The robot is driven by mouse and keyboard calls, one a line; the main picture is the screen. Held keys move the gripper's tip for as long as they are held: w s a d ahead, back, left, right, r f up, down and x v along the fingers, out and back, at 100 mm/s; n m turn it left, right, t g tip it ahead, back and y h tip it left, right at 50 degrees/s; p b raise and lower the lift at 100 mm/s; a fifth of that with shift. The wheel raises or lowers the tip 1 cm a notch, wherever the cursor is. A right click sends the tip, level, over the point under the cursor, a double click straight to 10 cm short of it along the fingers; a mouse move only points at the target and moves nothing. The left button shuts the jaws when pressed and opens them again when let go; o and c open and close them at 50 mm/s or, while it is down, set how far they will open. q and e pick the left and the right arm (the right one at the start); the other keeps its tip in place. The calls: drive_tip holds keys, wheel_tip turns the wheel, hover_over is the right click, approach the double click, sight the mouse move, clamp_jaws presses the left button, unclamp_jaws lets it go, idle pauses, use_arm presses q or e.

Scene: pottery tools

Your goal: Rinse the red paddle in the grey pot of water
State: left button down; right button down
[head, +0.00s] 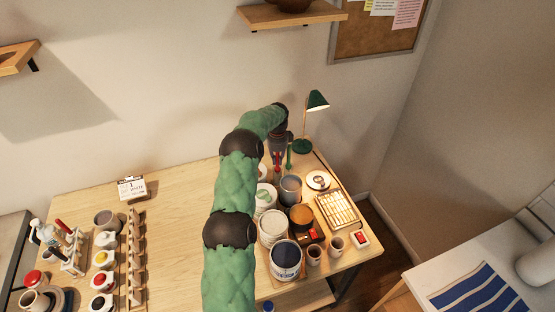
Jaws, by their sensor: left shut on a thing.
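My left arm reaches over the table, and my left gripper (278,149) points down near the back right of the table. It is shut on the red paddle (277,162), of which a small red part shows below the fingers. A thin green thing (289,160) stands just to its right. The grey pot (291,183) is just in front of and to the right of the paddle, with a grey-blue surface inside. The paddle's lower end is too small to make out, so I cannot tell whether it touches anything. My right gripper is not in view.
Jars and tins crowd around the pot: a white jar (272,224), an amber pot (301,217) and a dark-blue-filled tin (286,256). A tray (325,202) lies to the right. A green lamp (317,101) stands behind. The table's middle left (178,230) is clear.

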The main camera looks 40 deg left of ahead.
use_arm(q)
drive_tip(key=c, duration=1.2)
unclamp_jaws()
wheel_tip(320, 180, up, 12)
drive_tip(key=shift+f, duration=0.1)
